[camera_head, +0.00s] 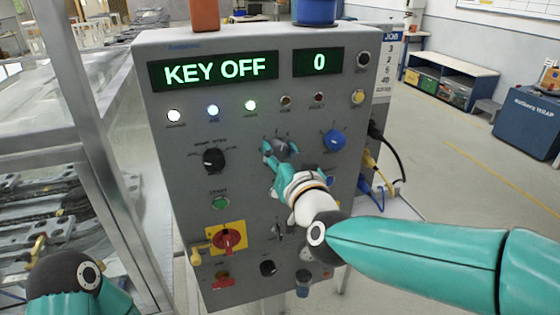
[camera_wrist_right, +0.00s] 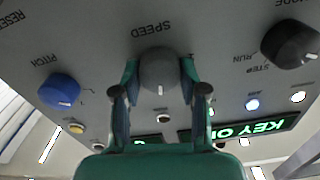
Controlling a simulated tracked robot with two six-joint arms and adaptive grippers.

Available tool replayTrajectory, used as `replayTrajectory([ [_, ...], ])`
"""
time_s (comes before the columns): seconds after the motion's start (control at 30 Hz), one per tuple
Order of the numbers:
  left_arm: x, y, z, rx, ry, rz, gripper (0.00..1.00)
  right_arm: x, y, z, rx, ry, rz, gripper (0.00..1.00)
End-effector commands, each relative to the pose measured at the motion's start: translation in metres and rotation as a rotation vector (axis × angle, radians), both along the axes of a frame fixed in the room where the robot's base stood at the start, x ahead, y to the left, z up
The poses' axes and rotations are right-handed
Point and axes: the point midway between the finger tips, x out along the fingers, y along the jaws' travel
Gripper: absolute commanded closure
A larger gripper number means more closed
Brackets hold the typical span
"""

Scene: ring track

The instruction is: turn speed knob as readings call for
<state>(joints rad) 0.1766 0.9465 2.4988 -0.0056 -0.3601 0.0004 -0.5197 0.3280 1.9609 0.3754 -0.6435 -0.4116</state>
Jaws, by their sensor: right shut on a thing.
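The grey control panel (camera_head: 180,120) faces me, and its green displays read "KEY OFF" (camera_head: 213,71) and "0" (camera_head: 319,61). The grey speed knob (camera_wrist_right: 158,70) sits under the label SPEED in the right wrist view, with its white mark toward the bottom of that picture. My right gripper (camera_head: 279,152) is shut on the speed knob, one finger on each side, and hides much of it in the head view. Part of my left arm shows at the lower left, but its gripper is out of view.
A blue pitch knob (camera_head: 334,139) is right of the speed knob, and a black mode knob (camera_head: 214,159) is left. White, blue and green lamps glow. A green start button (camera_head: 220,203) and a red switch on a yellow plate (camera_head: 229,238) are lower. A job card (camera_head: 389,62) hangs right.

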Motion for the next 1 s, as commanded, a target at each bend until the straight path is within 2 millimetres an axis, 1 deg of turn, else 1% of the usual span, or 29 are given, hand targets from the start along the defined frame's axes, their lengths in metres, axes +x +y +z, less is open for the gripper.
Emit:
replayTrajectory([
  [0.03,0.000,0.000,-0.011,0.000,0.000,0.000,0.00,0.000,-0.001,-0.005,0.037,0.008,-0.001,0.92],
  [0.1,0.000,0.000,-0.019,0.000,0.000,0.000,0.00,0.000,-0.001,-0.005,0.092,0.028,0.000,0.92],
  [0.4,0.000,0.000,-0.044,0.000,0.000,0.000,0.00,0.000,-0.002,-0.004,0.331,0.106,-0.002,0.92],
  [0.7,0.000,0.000,-0.058,0.000,0.000,0.000,0.00,0.001,-0.003,-0.003,0.496,0.162,-0.002,0.92],
  [1.0,0.000,0.000,-0.061,0.000,0.000,0.000,0.00,0.001,-0.003,-0.003,0.554,0.181,-0.003,0.92],
])
